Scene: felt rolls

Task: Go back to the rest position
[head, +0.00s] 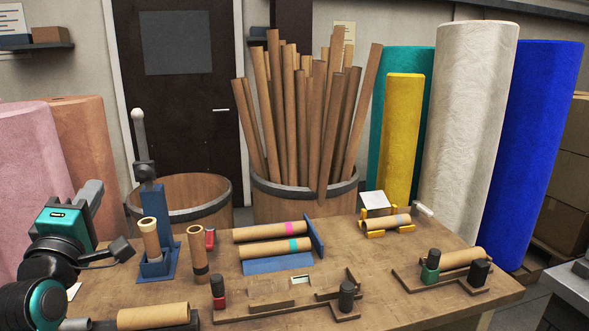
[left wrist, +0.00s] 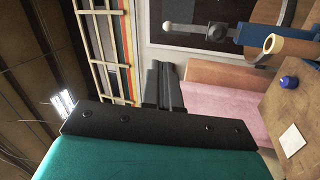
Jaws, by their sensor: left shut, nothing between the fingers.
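My left gripper (head: 95,187) is raised at the left, in front of the pink roll and the left end of the workbench. Its fingers are together and hold nothing. My right gripper is not in view.
The workbench (head: 400,298) carries cardboard tubes, a blue stand (head: 158,262) with an upright tube, and wooden fixtures. Pink felt rolls (head: 40,165) stand behind my left arm. A barrel of long tubes (head: 300,200) and coloured rolls stand behind the bench.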

